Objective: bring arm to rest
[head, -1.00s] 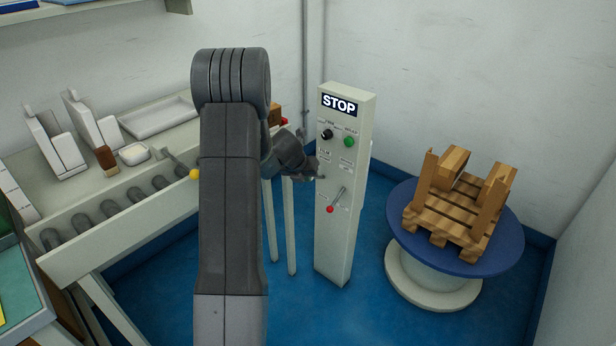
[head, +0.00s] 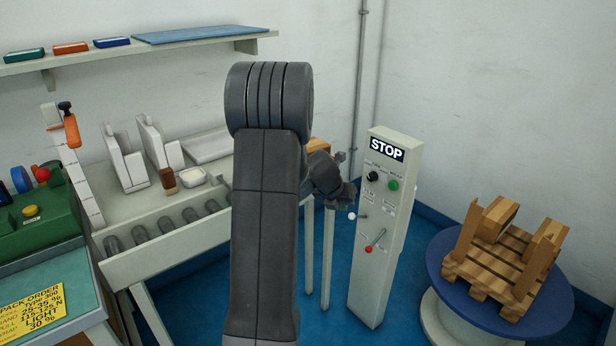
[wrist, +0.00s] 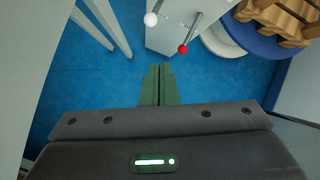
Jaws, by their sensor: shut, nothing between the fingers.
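My arm rises in the middle of the head view, bent at the top, with its wrist just left of the control post (head: 372,270). My gripper (wrist: 159,70) shows in the wrist view with its two green fingers together and nothing between them. It points down over blue floor, in front of the post. In the head view my arm hides part of the wrist, and the fingers are hard to make out.
The post carries a STOP sign (head: 387,149), a red-tipped lever (head: 375,240) and a white-tipped lever (head: 352,216). A wooden pallet (head: 502,263) sits on a blue turntable (head: 450,290) at right. A roller bench (head: 190,235) stands left, under a wall shelf (head: 135,50).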

